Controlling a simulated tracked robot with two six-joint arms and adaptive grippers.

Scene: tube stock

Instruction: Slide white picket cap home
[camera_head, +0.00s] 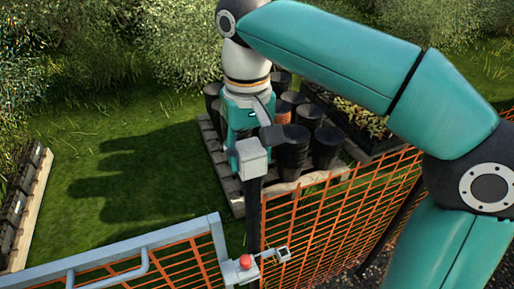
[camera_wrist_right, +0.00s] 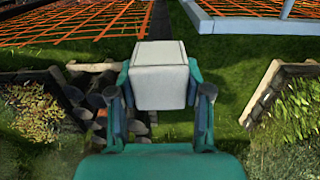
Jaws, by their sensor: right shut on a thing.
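My right gripper (camera_head: 252,146) comes down from above and is shut on the white picket cap (camera_head: 253,160), a pale boxy block. In the right wrist view, the cap (camera_wrist_right: 160,75) sits between the two fingers of my right gripper (camera_wrist_right: 158,86). In the head view, the dark upright picket (camera_head: 254,215) stands directly below the cap, lined up with it. The cap covers the picket's top, so how far it is on cannot be told. My left gripper is not in view.
An orange mesh fence (camera_head: 325,222) runs right from the picket. A grey metal gate (camera_head: 135,246) with a red-knobbed latch (camera_head: 246,261) is at the lower left. Black pots (camera_head: 293,150) stand on a pallet behind. A wooden-edged bed (camera_head: 22,205) lies left; grass between is open.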

